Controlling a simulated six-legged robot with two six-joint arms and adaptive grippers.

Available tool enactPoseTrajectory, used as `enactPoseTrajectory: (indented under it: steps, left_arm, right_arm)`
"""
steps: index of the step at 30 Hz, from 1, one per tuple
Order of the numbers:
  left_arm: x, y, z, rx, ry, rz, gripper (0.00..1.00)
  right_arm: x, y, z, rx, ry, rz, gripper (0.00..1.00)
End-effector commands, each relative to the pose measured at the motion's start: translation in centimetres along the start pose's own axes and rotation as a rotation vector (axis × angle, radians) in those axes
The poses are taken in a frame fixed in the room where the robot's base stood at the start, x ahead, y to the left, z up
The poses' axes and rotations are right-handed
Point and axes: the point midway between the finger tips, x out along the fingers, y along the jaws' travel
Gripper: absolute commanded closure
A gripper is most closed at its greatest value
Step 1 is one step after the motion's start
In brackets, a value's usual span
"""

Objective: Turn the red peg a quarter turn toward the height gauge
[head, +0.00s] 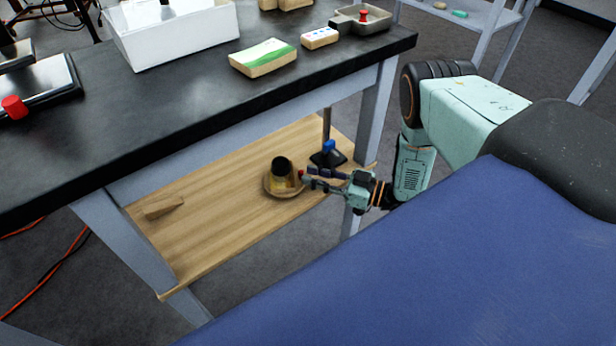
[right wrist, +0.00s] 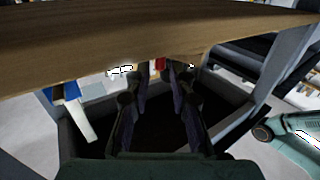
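A small red peg (head: 301,173) shows at the right rim of a round wooden dish (head: 270,190) on the lower shelf. A dark-topped, yellowish cylinder (head: 281,172) stands in the dish. The height gauge (head: 328,155), with a black base, upright post and blue slider, stands just behind my right gripper (head: 308,179). This gripper reaches in from the right, its fingers apart at the peg. In the right wrist view the red peg (right wrist: 159,64) shows between the fingertips (right wrist: 158,82), with gaps seeming to remain; contact is unclear. My left gripper is not in view.
The black bench top (head: 200,110) overhangs the wooden shelf (head: 215,225). A wooden wedge (head: 163,207) lies at the shelf's left. A bench leg (head: 376,110) stands close to my right gripper. The shelf between wedge and dish is clear.

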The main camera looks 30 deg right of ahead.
Motion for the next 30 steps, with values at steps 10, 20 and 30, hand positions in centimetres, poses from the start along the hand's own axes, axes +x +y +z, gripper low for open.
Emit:
enactPoseTrajectory:
  steps: [10, 20, 30]
  left_arm:
    - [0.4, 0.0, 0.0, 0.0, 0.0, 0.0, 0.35]
    - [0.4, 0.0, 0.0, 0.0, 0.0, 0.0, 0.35]
    - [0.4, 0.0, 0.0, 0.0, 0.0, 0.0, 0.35]
  right_arm:
    - [1.9, -0.1, 0.0, 0.001, -0.001, 0.001, 0.78]
    - [2.0, -0.1, 0.0, 0.001, -0.001, 0.001, 0.96]
    - [2.0, -0.1, 0.0, 0.0, 0.0, -0.001, 1.0]
